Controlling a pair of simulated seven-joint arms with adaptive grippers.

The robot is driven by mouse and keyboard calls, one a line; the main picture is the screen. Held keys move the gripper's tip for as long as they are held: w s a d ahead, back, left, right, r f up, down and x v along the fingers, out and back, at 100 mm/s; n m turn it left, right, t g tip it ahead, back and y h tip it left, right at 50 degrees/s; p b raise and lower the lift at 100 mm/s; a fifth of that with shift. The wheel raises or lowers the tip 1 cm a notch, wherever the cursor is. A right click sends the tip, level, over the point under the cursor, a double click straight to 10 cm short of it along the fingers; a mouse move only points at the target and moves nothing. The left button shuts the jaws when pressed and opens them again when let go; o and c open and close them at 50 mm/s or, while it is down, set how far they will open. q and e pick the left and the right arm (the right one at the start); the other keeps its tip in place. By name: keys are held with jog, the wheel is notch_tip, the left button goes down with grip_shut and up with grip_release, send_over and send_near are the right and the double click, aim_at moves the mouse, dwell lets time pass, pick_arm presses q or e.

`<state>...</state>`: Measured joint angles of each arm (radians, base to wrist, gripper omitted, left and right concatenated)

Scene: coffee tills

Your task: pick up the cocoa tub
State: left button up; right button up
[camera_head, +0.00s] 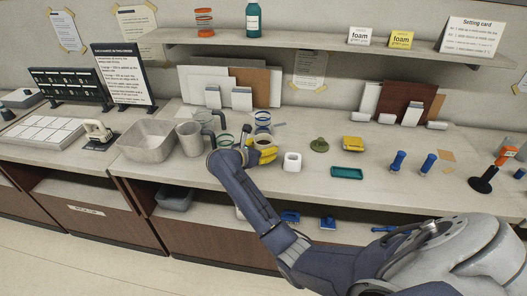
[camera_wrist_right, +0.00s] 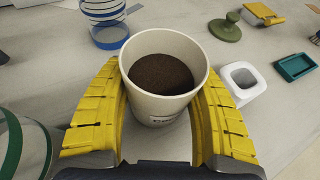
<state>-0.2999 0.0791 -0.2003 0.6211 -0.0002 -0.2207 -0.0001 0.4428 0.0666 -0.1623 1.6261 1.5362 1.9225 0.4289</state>
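The cocoa tub is a cream round cup with dark brown powder inside and part of a dark label on its front. It stands upright between my right gripper's yellow fingers in the right wrist view (camera_wrist_right: 160,105). In the head view the tub (camera_head: 263,137) shows just behind my right gripper (camera_head: 262,150). The yellow fingers lie close against both of its sides, and I see no clear gap. Their tips are partly hidden by the tub. I cannot tell if its base touches the counter. My left gripper is not in view.
A blue-banded glass (camera_wrist_right: 110,35) stands close behind the tub, and a green-banded one (camera_wrist_right: 25,150) is to the left. A white square cup (camera_head: 292,161), a green tamper-like piece (camera_head: 319,145) and a teal tray (camera_head: 347,173) lie to the right. Grey jugs (camera_head: 190,140) stand left.

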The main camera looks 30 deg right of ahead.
jog(key=c, duration=0.7)
jog(key=shift+r, duration=0.1)
